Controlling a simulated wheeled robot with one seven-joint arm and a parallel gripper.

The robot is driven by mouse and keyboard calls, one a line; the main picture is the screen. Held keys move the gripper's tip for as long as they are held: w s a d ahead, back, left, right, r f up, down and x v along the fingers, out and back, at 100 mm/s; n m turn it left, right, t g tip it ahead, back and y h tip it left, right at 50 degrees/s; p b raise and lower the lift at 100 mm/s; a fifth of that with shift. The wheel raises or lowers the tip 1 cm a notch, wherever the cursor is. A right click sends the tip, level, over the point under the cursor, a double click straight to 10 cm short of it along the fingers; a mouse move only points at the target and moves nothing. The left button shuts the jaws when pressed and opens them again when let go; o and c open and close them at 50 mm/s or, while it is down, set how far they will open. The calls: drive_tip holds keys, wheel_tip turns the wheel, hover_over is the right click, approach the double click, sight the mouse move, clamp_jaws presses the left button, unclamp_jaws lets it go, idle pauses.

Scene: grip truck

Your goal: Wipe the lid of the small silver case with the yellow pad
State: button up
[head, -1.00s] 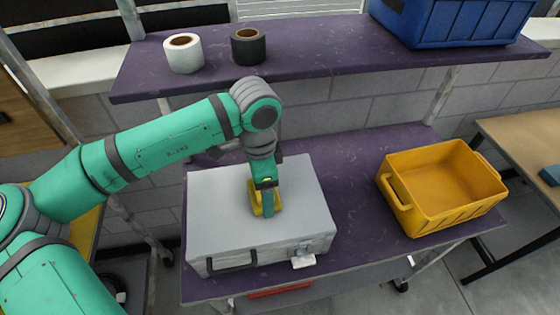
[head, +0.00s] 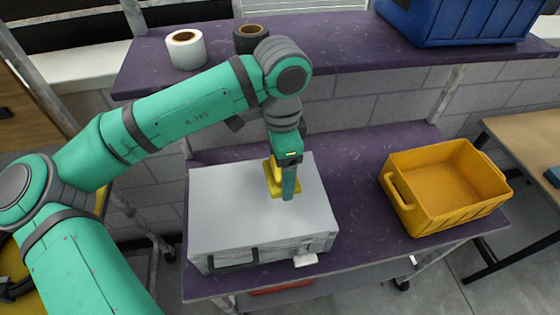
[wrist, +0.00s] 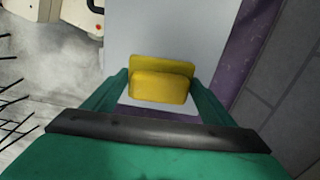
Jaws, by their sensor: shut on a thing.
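The small silver case (head: 225,215) lies shut on the lower purple shelf, its handle and latch on the near side. Its pale lid also fills the middle of the wrist view (wrist: 165,30). My gripper (head: 284,188) points down over the right part of the lid. It is shut on the yellow pad (head: 269,183), which shows between the fingers in the wrist view (wrist: 160,87). The pad is at the lid; I cannot tell for sure whether its underside touches. Part of the pad is hidden by a finger in the head view.
A yellow crate (head: 407,216) stands right of the case on the purple shelf (head: 355,185). Bare shelf lies between them. A white roll (head: 186,50), a dark roll (head: 251,39) and a blue bin (head: 470,25) stand on the upper shelf.

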drive_tip(key=shift+r, duration=1.15)
